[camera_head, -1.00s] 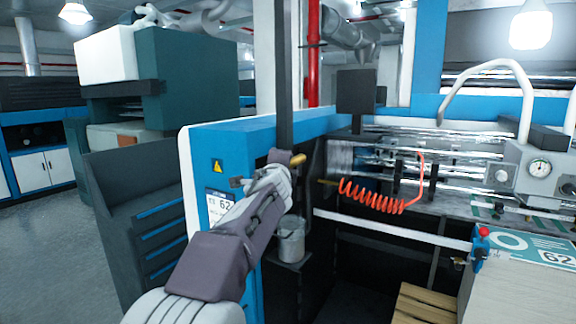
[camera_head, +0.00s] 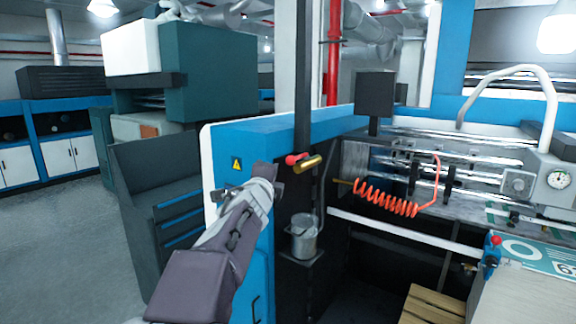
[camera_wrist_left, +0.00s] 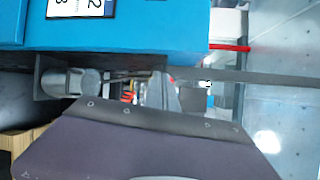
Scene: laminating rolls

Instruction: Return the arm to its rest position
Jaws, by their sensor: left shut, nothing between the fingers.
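My left arm comes in from the bottom of the head view, and its gripper (camera_head: 274,186) is shut and empty. It is in front of the blue side panel (camera_head: 262,240) of the machine, left of and a little below a lever with a red knob (camera_head: 292,159) and a brass-coloured handle (camera_head: 308,163). A gap shows between the gripper and the lever. In the left wrist view the dark purple housing of my arm fills the lower part. My right gripper is not in view.
A grey metal pot (camera_head: 303,242) stands on a small shelf right of my left gripper. A coiled orange hose (camera_head: 388,199) hangs in front of the rollers. A dark cabinet (camera_head: 150,200) stands to the left. Open floor (camera_head: 60,240) lies farther left.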

